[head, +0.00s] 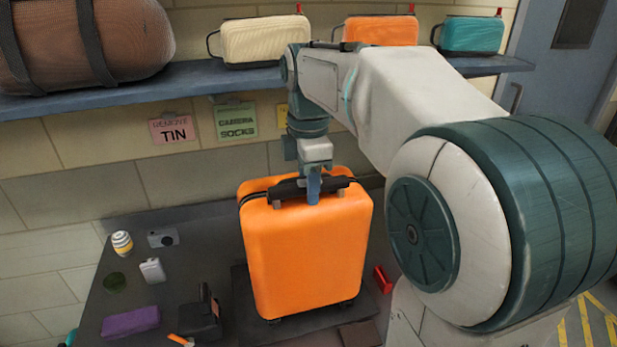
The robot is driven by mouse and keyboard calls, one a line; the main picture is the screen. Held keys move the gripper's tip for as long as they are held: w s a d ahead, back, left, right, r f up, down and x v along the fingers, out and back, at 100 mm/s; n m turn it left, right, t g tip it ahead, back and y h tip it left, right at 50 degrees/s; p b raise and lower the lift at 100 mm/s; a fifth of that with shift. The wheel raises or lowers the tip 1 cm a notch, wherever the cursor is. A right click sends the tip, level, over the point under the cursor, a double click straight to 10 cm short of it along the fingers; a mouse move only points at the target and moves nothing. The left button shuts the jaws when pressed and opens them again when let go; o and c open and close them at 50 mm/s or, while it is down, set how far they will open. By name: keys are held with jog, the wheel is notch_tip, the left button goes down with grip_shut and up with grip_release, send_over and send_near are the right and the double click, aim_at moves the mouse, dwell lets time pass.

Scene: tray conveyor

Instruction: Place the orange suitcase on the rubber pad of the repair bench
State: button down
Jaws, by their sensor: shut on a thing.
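The orange suitcase (305,260) stands upright over the dark repair bench (215,238) in the head view. My gripper (313,190) is shut on the black handle on top of the suitcase. The rubber pad (243,300) shows as a dark raised patch at the suitcase's lower left and below it; the suitcase covers most of it. The wheels are near the pad's surface, but I cannot tell whether they touch it.
On the bench's left lie a striped jar (122,243), a camera (163,238), a white bottle (152,270), a purple case (130,322) and a black tool (202,318). A red item (383,279) is right of the suitcase. A shelf (180,80) with bags runs behind.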

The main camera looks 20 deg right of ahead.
jog(key=shift+f, duration=1.9)
jog(key=c, duration=0.9)
grip_release()
jog(key=shift+f, duration=0.2)
jog(key=shift+o, duration=0.2)
notch_tip(320, 180, up, 12)
jog(key=shift+r, duration=0.15)
jog(key=s+f+m+t, duration=0.3)
jog(key=s+f+m, duration=1.2)
jog(key=f+m, duration=0.3)
jog(key=shift+s+t, duration=0.3)
jog(key=shift+s, duration=0.05)
jog(key=shift+f, duration=0.1)
